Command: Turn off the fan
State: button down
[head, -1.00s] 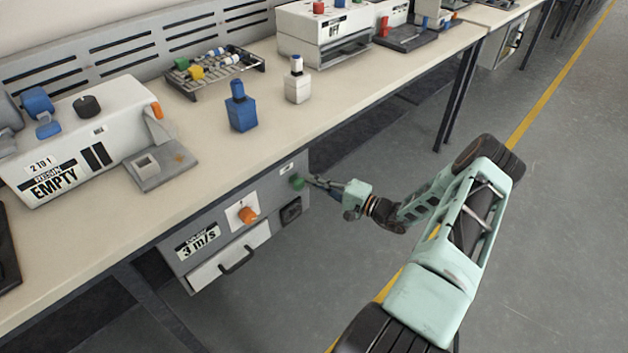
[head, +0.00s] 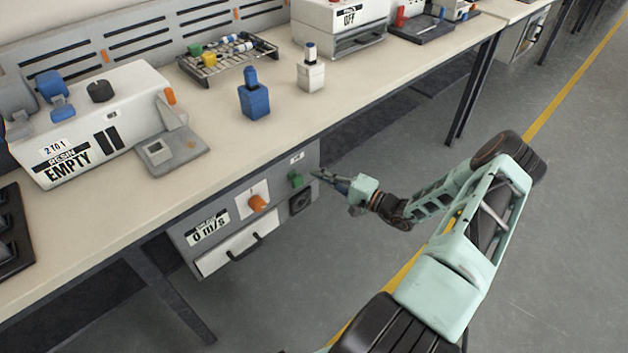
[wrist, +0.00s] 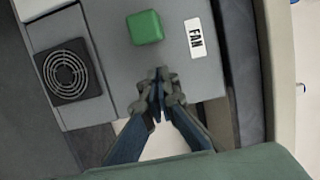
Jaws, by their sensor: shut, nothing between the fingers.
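The fan unit is a grey box (head: 228,205) under the bench top, and its display (head: 208,229) reads 0 m/s. A green button or switch (head: 295,179) sits on its front. In the wrist view the green button (wrist: 145,27) is beside a label reading FAN (wrist: 195,39). A round fan grille (wrist: 68,72) is set in a dark square to the left; it also shows in the head view (head: 300,201). My gripper (head: 314,174) is shut and empty, just right of the green button and apart from it. In the wrist view its fingertips (wrist: 158,78) meet below the button.
An orange knob (head: 257,203) and a drawer handle (head: 244,247) are on the same box. The bench top (head: 215,150) above holds a resin machine (head: 100,115) reading EMPTY, a blue bottle (head: 254,96) and a white bottle (head: 311,72). The floor at right is clear.

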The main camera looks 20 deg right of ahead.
jog(key=d+p+v, duration=0.1)
jog(key=v, duration=0.9)
jog(key=shift+w, duration=0.2)
